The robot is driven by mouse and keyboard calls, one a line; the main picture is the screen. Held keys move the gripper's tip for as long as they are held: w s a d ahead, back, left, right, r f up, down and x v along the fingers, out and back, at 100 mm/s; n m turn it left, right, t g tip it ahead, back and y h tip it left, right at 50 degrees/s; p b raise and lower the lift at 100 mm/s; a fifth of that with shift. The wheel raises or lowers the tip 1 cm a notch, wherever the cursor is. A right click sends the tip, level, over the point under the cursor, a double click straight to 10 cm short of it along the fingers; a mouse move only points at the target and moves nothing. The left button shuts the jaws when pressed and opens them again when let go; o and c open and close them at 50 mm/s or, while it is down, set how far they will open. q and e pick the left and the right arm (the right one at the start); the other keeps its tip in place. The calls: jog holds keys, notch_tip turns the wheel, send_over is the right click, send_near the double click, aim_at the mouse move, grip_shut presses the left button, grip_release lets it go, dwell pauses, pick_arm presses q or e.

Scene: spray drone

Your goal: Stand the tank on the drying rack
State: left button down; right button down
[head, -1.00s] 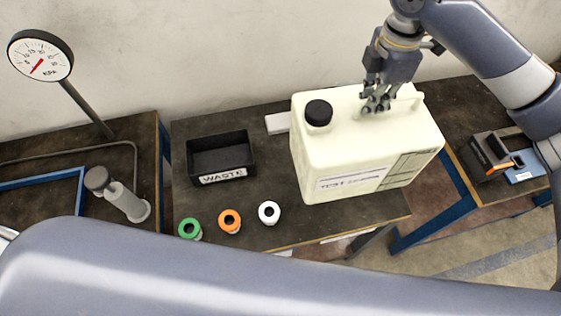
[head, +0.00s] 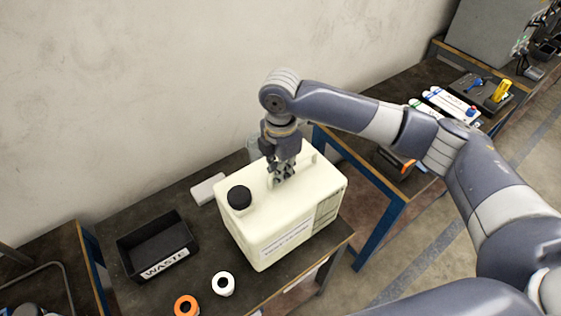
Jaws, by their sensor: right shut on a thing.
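The tank (head: 262,243) is a large cream jug with a black cap (head: 239,198), a built-in top handle and a printed label on its front. It is upright, over the right part of the dark bench. I cannot tell whether its base touches the bench. My right gripper (head: 282,178) points down and is shut on the tank's top handle; the fingertips are partly hidden in the handle area. I cannot make out a drying rack in this view. My left gripper is not in view.
A black waste bin (head: 157,247), a white ring cap (head: 223,284) and an orange one (head: 187,306) are left of the tank. A white block (head: 208,188) lies behind it. Another bench with tools (head: 440,90) stands to the right, with floor in front.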

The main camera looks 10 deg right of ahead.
jog(key=shift+w+f, duration=0.1)
jog(key=shift+f, duration=0.8)
jog(key=c, duration=2.1)
grip_release()
jog(key=shift+f, duration=0.25)
jog(key=o, duration=0.4)
jog(key=shift+o, duration=0.2)
jog(key=shift+s, duration=0.2)
jog(key=shift+r, duration=0.1)
notch_tip(320, 180, up, 11)
jog(key=b, duration=0.3)
jog(key=shift+w, duration=0.1)
jog(key=shift+r, duration=0.6)
jog(key=shift+f, duration=0.1)
